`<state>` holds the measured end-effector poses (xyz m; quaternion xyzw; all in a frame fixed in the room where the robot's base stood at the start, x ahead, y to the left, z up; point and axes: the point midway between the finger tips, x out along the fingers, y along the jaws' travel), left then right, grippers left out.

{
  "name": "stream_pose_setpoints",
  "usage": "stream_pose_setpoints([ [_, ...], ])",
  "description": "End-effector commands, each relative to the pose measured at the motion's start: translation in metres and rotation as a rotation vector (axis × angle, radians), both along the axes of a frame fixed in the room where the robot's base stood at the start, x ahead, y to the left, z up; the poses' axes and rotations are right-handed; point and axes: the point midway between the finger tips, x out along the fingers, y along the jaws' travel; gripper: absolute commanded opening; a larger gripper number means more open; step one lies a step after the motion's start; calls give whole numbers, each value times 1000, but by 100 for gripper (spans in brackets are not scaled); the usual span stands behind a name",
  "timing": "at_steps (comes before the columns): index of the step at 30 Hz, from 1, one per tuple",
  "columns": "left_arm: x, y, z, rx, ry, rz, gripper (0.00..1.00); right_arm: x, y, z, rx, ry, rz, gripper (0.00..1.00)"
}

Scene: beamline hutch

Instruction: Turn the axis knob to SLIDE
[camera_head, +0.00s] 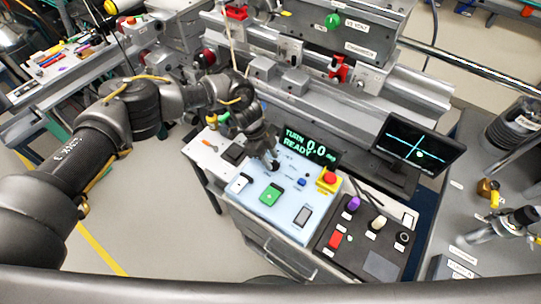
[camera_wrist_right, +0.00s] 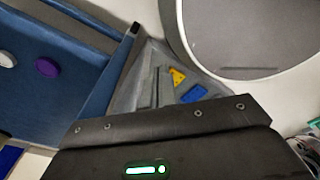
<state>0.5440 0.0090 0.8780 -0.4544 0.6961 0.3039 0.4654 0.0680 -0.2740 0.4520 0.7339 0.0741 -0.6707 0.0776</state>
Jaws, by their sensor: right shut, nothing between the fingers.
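The light control panel (camera_head: 258,206) stands in the middle of the head view. My left gripper (camera_head: 271,160) points down at the panel's back left, beside the display. A small dark part under its fingertips may be the axis knob; the gripper largely hides it, and I cannot read its setting or tell whether the fingers touch it. Whether the left fingers are open or shut is unclear. My right gripper (camera_wrist_right: 157,88) shows in the right wrist view, shut and empty.
The panel also has a green button (camera_head: 271,194) and a red stop button (camera_head: 328,178). A dark box (camera_head: 337,256) with purple, pale and black knobs stands to its right. A monitor (camera_head: 418,141) and the machine rail (camera_head: 340,110) lie behind.

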Motion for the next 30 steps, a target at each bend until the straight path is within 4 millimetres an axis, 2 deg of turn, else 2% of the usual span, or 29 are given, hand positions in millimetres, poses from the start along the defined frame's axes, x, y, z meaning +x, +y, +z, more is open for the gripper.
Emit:
stream_pose_setpoints([
  [10,-1,-2,-5,0,0,-1,35,2,0,1,-1,-2,0,0],
  [18,-1,-2,-4,0,0,-1,0,2,0,1,0,-3,0,0],
  [25,0,-2,-5,0,0,-6,0,2,-1,-2,0,-3,0,0],
  [30,1,-2,-8,-1,-2,-52,0,2,-1,-17,-1,-3,0,0],
])
